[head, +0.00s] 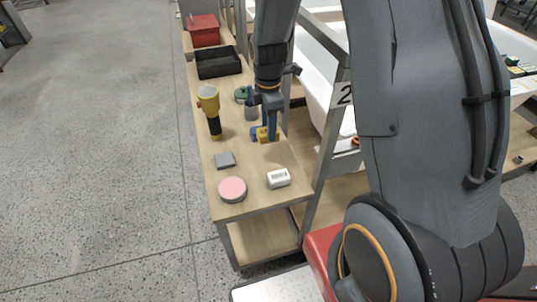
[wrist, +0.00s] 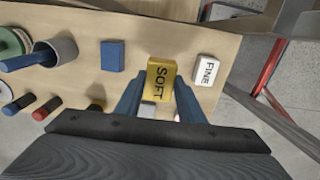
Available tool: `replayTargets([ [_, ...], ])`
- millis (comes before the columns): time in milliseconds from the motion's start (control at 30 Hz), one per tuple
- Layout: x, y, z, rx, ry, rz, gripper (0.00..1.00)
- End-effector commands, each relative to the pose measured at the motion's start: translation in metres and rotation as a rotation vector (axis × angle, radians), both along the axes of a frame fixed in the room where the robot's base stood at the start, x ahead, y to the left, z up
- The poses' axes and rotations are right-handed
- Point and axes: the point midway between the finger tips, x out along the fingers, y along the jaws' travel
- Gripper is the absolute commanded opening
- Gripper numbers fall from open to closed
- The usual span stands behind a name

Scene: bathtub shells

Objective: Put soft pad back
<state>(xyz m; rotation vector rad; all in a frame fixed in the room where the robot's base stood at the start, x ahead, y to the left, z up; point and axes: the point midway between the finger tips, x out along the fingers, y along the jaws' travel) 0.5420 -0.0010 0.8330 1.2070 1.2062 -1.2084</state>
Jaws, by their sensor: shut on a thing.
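The soft pad is a yellow block marked SOFT (wrist: 160,80). It sits between the two blue fingers of my gripper (wrist: 158,98) in the wrist view, and the fingers are shut on it. In the head view the yellow pad (head: 268,135) shows at the tip of my gripper (head: 265,131), over the wooden bench top (head: 238,140). I cannot tell how far it is above the wood. A white block marked FINE (wrist: 207,70) lies to its right in the wrist view, apart from it. A blue block (wrist: 112,56) lies to its left.
A grey block (head: 225,160) and a pink disc (head: 232,189) lie nearer. A black tray (head: 217,62) is at the back. A metal post (head: 328,140) borders the bench's right side.

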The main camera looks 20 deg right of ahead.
Motion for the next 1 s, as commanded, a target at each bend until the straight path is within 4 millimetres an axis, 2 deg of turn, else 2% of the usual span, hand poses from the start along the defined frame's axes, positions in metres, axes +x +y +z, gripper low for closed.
replayTargets([
  [200, -0.001, 0.000, -0.035, 0.000, 0.003, 0.001, 0.11],
  [467, -0.001, 0.000, -0.057, 0.000, 0.002, 0.000, 0.11],
  [700, -0.001, 0.000, -0.086, 0.000, 0.002, -0.001, 0.11],
  [1000, 0.000, 0.000, -0.091, 0.000, 0.000, -0.001, 0.11],
])
